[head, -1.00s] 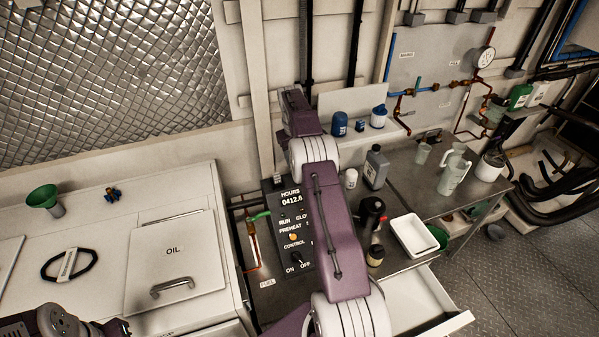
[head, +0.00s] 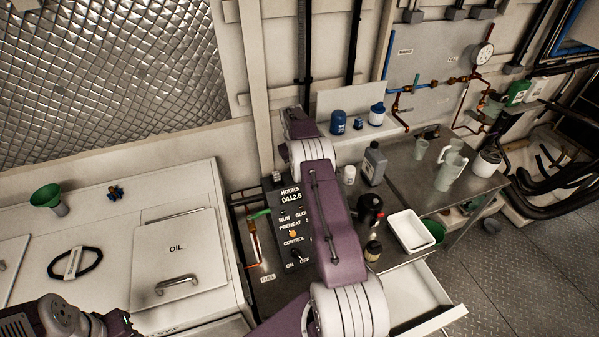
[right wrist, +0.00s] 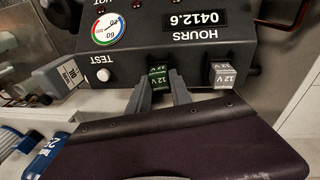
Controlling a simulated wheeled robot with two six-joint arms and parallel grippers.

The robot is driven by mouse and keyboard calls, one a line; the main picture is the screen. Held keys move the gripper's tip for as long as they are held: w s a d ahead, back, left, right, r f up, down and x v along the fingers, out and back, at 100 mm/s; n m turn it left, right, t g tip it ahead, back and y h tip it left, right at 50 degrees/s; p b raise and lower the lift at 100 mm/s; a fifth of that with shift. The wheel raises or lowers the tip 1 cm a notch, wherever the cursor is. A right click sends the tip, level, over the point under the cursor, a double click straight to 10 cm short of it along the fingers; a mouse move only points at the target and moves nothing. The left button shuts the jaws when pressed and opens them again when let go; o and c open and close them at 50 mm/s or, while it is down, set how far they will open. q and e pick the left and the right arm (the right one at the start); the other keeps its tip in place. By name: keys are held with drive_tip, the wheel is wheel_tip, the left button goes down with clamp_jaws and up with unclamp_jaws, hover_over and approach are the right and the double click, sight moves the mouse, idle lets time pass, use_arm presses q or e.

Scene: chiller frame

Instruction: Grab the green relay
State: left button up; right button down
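The green relay (right wrist: 157,72), marked 12 V, sits at the edge of the dark control box (right wrist: 180,45) in the right wrist view. My right gripper (right wrist: 160,86) is open, with one grey finger on each side of the relay's near end. I cannot tell whether the fingers touch it. A grey 12 V relay (right wrist: 222,75) sits on the same box to the right. In the head view the control box (head: 288,225) is partly hidden by my right arm, and the relay and right gripper are hidden. Only my left arm shows at bottom left, not its gripper fingers.
A white TEST button (right wrist: 103,75) and a round gauge (right wrist: 108,29) are on the box.

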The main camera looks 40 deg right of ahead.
idle(0.4)
drive_tip(key=shift+d+r+b, duration=0.1)
drive_tip(key=shift+r+b, duration=0.2)
drive_tip(key=shift+b, duration=0.1)
drive_tip(key=r+b, duration=0.1)
drive_tip(key=r, duration=0.1)
drive_tip(key=s+r+b, duration=0.1)
drive_tip(key=shift+d+r+b, duration=0.25)
drive_tip(key=shift+r+b, duration=0.05)
drive_tip(key=shift+b, duration=0.05)
drive_tip(key=s+d+r+b, duration=0.4)
drive_tip(key=s+r, duration=0.2)
drive_tip(key=s, duration=0.3)
drive_tip(key=shift+s+d+r+b, duration=0.3)
drive_tip(key=shift+r, duration=0.1)
